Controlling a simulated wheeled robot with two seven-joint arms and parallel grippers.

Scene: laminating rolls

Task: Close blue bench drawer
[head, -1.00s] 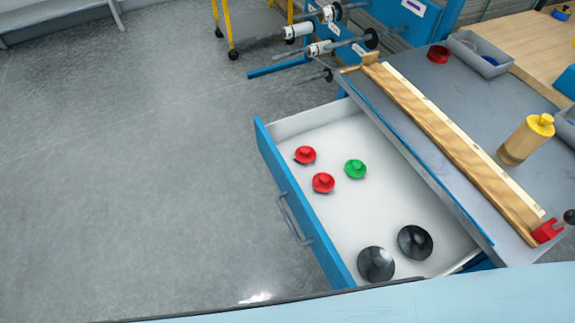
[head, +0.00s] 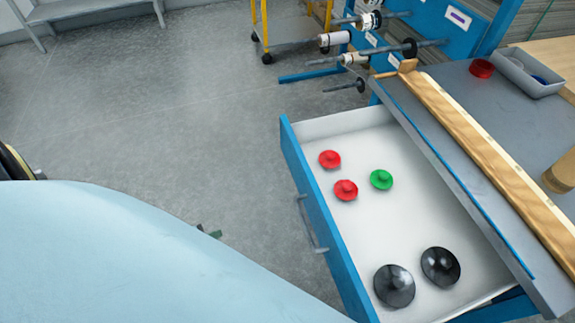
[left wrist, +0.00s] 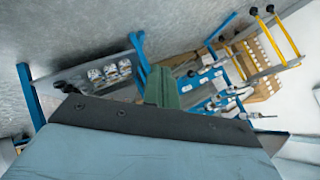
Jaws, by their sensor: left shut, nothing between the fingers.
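The blue bench drawer stands open, with its blue front (head: 328,235) and grey bar handle (head: 309,222) facing the floor on the left. Its white inside (head: 385,225) holds two red discs (head: 346,190), one green disc (head: 381,179) and two black discs (head: 394,286). My left gripper shows only as small dark green tips (head: 209,232) beyond my pale blue arm, left of the handle and apart from it in the picture. The left wrist view shows the green fingers (left wrist: 162,88) together, with nothing between them. My right gripper is out of view.
The grey bench top (head: 455,85) above the drawer carries a wooden rail (head: 480,140), a red ring (head: 482,68) and a grey tray (head: 530,75). A blue rack with rolls on rods (head: 335,39) and a yellow-legged cart (head: 258,25) stand behind. Open floor (head: 150,130) lies left of the drawer.

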